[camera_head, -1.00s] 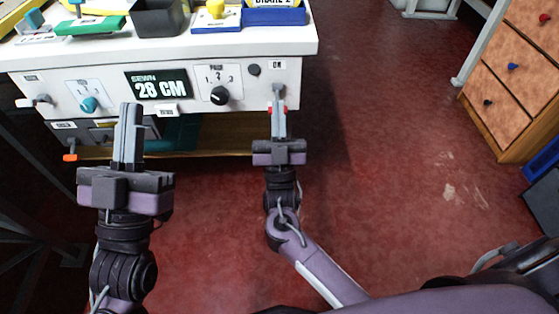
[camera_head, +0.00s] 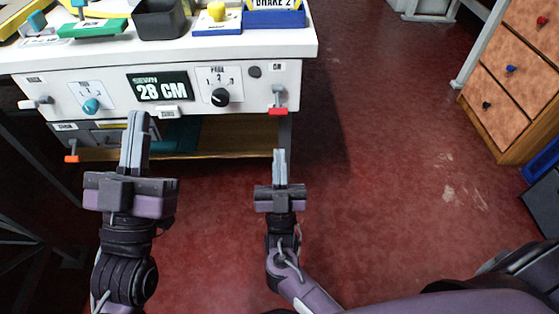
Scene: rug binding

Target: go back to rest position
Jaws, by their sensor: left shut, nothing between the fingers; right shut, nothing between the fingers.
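My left gripper (camera_head: 135,142) is shut and empty. Its fingers point up the picture and overlap the lower front of the white machine table (camera_head: 55,62). My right gripper (camera_head: 280,165) is shut and empty, over the red floor below the table's right corner. A red-tipped lever (camera_head: 278,110) on the table's right front is in full view and apart from the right fingertips.
The front panel has a display (camera_head: 162,86) reading 28 CM, a blue knob (camera_head: 91,105) and a black knob (camera_head: 220,97). A black bin (camera_head: 160,20) stands on top. A wooden drawer cabinet (camera_head: 515,75) is at the right. The red floor (camera_head: 390,180) between is clear.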

